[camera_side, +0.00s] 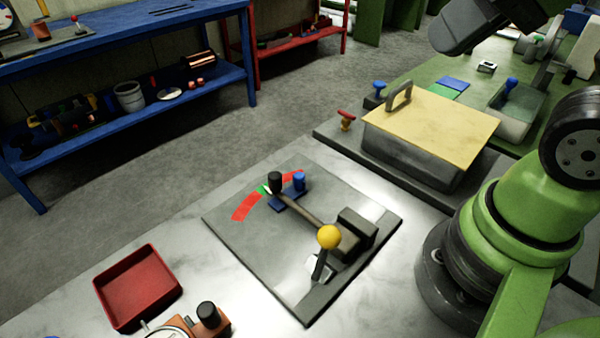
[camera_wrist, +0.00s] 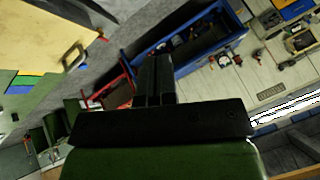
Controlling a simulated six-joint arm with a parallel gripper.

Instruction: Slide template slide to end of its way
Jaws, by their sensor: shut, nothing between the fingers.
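A dark flat plate (camera_side: 250,240) lies on the pale bench in the side view. It carries a long bar with a black knob (camera_side: 275,182), a small blue piece with a blue knob (camera_side: 299,181), a red and green scale (camera_side: 245,207), a black block (camera_side: 357,228) and a lever with a yellow ball (camera_side: 328,237). I cannot tell which part is the template slide. My gripper (camera_wrist: 155,60) shows in the wrist view, shut and empty, touching nothing that I can see. Its fingers do not show clearly in the side view, and the plate is not visible in the wrist view.
A box with a yellow lid (camera_side: 435,118) and handle stands behind the plate; the lid also shows in the wrist view (camera_wrist: 40,35). A red tray (camera_side: 138,287) and a dial gauge (camera_side: 175,328) are at front left. A blue shelf (camera_side: 120,45) stands across the aisle.

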